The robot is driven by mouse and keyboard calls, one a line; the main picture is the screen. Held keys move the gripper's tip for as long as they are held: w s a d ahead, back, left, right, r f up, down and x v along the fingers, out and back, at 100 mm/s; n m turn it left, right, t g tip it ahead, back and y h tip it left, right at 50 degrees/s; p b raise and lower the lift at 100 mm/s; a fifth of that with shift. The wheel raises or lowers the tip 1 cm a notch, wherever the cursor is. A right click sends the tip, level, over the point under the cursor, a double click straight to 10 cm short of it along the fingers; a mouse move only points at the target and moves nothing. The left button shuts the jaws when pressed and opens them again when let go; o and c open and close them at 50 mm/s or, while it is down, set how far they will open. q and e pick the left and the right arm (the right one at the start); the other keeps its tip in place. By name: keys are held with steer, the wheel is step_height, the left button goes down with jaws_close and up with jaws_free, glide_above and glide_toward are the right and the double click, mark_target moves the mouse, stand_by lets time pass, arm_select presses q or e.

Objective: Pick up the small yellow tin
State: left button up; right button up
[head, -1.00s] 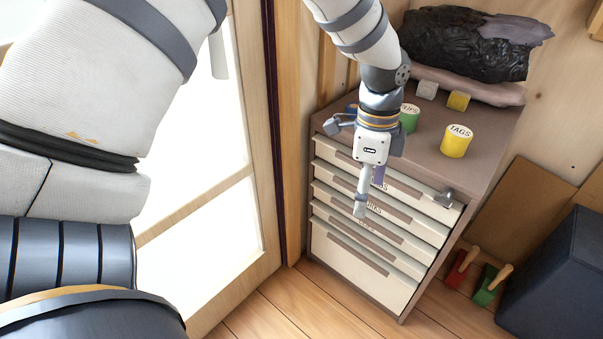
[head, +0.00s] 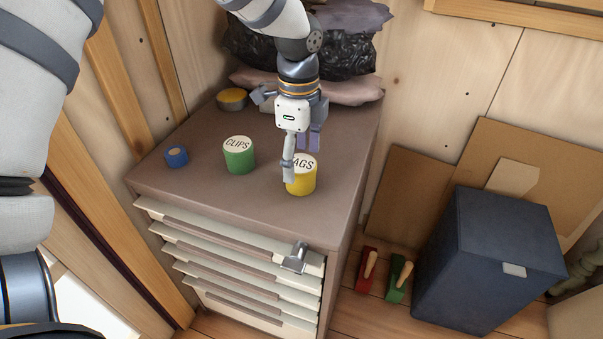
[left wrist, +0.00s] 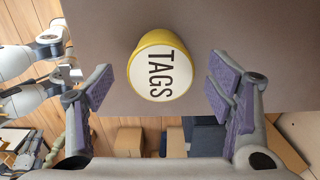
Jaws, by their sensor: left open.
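The small yellow tin, with a white lid reading TAGS, stands upright on the brown cabinet top (head: 205,195) near its right front edge; it shows in the head view (head: 303,187) and the left wrist view (left wrist: 160,68). My left gripper (head: 302,162) is open, pointing down at the tin, and hides part of its lid in the head view. In the left wrist view the open left gripper (left wrist: 160,88) has a finger on either side of the tin, with clear gaps at both sides. How high the fingertips are is hard to tell. My right gripper is not seen.
Black and pinkish bags (head: 345,60) fill the back. A dark blue box (head: 495,260) stands on the floor right.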

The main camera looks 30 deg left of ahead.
mark_target(301, 163)
arm_select(q)
step_height(301, 163, down, 3)
steer(key=shift+d+f, duration=0.1)
steer(key=shift+f, duration=0.05)
steer(key=shift+w, duration=0.1)
steer(key=c, duration=1.3)
steer(key=shift+c, duration=0.2)
